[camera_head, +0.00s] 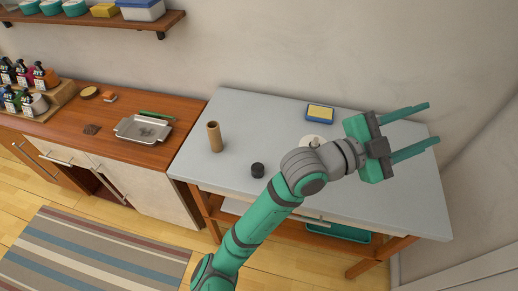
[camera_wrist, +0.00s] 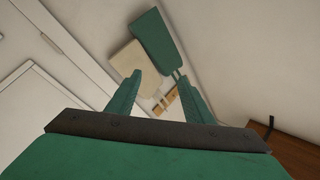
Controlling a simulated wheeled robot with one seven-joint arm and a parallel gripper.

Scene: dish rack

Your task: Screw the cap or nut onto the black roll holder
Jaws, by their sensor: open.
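A small black cylindrical piece (camera_head: 257,170), possibly the cap or nut, stands near the front of the grey table. A round white item (camera_head: 312,140) with a small dark part at its middle sits further right, partly hidden behind my arm. I cannot tell whether it belongs to the roll holder, and no black roll holder shows clearly. My gripper (camera_head: 432,122) is open and empty, above the right side of the table, its fingers pointing right and away from these things. Its spread fingers (camera_wrist: 160,77) also show in the wrist view.
A brown cylinder (camera_head: 214,137) stands upright at the table's left. A yellow and blue sponge (camera_head: 320,113) lies at the back near the wall. A wooden counter (camera_head: 175,101) with a metal tray (camera_head: 143,129) adjoins on the left. The table's front left is mostly clear.

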